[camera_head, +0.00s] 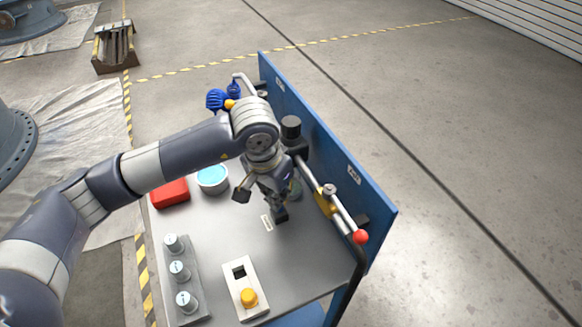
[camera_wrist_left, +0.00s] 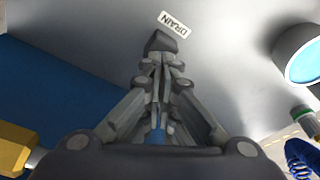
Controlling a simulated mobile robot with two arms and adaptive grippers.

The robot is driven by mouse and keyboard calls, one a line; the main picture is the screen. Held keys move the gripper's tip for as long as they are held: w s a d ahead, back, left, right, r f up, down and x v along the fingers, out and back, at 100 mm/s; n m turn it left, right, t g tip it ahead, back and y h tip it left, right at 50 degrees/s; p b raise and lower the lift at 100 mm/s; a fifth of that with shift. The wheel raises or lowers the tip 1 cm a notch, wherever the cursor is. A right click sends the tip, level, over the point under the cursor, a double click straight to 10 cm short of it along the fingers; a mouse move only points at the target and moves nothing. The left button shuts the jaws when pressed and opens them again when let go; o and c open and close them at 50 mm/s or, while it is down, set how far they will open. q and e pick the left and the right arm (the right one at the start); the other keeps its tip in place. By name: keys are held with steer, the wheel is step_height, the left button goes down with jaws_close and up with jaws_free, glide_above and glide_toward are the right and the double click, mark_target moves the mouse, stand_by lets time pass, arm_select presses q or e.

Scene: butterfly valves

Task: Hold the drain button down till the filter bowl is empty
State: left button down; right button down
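My left gripper (camera_head: 281,214) reaches down to the cart top beside the white DRAIN label (camera_head: 268,222). In the left wrist view its fingers (camera_wrist_left: 160,58) converge with no gap seen between the tips, so it looks shut. A dark block (camera_wrist_left: 160,42) sits at the tips, by the label (camera_wrist_left: 174,24); I cannot tell whether it is fingertip or button. The drain button is not clearly seen apart from the fingertips, and pressing cannot be confirmed. The filter bowl (camera_head: 296,188) shows only as a greenish sliver behind my gripper; its level is not readable. My right gripper is out of view.
A blue panel (camera_head: 375,205) edges the cart, with a pipe, a yellow valve part (camera_head: 325,204) and a red ball knob (camera_head: 361,237). On the cart are a bowl of light blue liquid (camera_head: 212,175), a red box (camera_head: 170,193), grey knobs (camera_head: 179,271) and a yellow button (camera_head: 249,297).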

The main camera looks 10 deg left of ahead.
arm_select(q)
steer(key=shift+r+p, duration=0.65)
steer(key=shift+r, duration=2.05)
steer(key=shift+s, duration=0.1)
